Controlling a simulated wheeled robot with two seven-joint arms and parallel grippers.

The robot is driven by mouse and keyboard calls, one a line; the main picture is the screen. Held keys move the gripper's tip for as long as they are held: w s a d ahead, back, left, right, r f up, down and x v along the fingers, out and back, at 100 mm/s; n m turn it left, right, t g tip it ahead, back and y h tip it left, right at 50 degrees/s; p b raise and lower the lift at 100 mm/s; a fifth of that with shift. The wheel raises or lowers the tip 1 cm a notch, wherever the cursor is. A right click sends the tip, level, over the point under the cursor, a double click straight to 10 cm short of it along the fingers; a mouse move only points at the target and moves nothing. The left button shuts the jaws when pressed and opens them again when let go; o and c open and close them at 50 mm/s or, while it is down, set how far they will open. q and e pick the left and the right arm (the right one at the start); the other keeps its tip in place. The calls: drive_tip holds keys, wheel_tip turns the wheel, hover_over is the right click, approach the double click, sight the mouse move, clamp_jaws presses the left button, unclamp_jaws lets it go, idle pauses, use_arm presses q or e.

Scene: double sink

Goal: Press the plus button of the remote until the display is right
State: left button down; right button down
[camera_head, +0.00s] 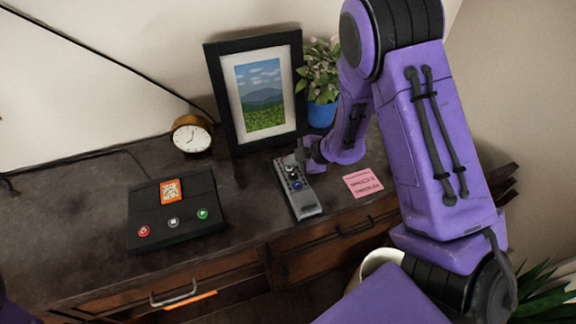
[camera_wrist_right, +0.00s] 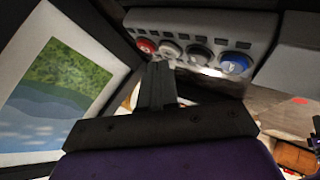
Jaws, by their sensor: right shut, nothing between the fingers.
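The grey remote (camera_head: 305,205) lies on the dark wooden cabinet top, with its buttons toward the picture frame. In the right wrist view the remote (camera_wrist_right: 205,25) shows a red, two grey and a blue button in a row. My right gripper (camera_head: 301,152) is shut and empty at the remote's far end. In the wrist view its fingertips (camera_wrist_right: 158,70) are close to the red and grey buttons; I cannot tell whether they touch. The button markings are unreadable. A black box (camera_head: 176,215) at the left carries a small orange-framed display (camera_head: 171,190), too small to read.
A picture frame (camera_head: 240,133) and a blue-potted plant (camera_head: 322,112) stand behind the remote. A clock (camera_head: 192,134) is at the back left. A pink note (camera_head: 362,182) lies right of the remote. Cabinet top between box and remote is clear.

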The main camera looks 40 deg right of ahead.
sight(292, 169)
drive_tip(key=shift+f, duration=0.45)
idle(0.3)
idle(0.3)
drive_tip(key=shift+r+p, duration=0.75)
drive_tip(key=shift+r, duration=0.15)
wheel_tip(292, 169, up, 5)
drive_tip(key=p, duration=0.5)
drive_tip(key=shift+r, duration=0.1)
idle(0.4)
